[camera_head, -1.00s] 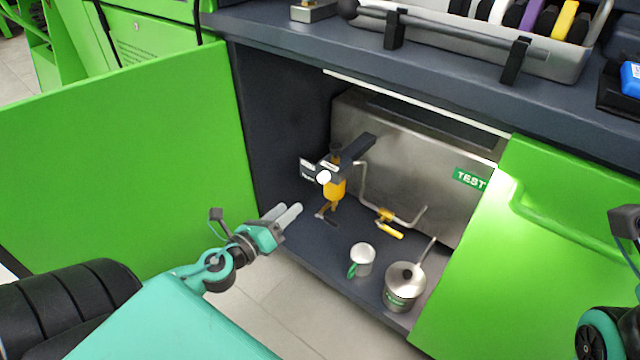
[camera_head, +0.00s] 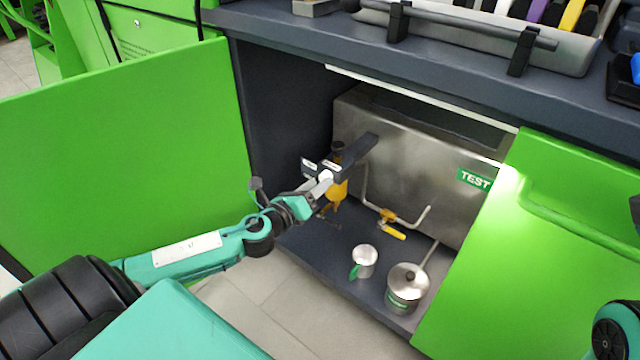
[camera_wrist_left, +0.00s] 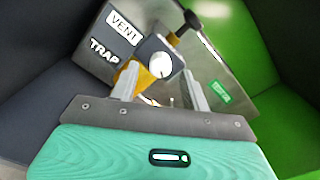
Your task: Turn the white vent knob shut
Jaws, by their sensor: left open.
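The white vent knob (camera_wrist_left: 159,65) is a round disc on a dark block under the VENT label (camera_wrist_left: 123,27) in the left wrist view. In the head view the knob (camera_head: 325,176) is partly covered by my fingers. My left gripper (camera_head: 328,184) is open in front of it. In the left wrist view its two fingers (camera_wrist_left: 160,85) stand apart, with the knob beyond and between their tips; I cannot tell if they touch it. The yellow trap body (camera_head: 340,190) sits below the knob, partly hidden. My right gripper does not show; only part of that arm is at the right edge.
A steel TEST tank (camera_head: 420,150) fills the cabinet behind. Green doors (camera_head: 130,150) flank the opening.

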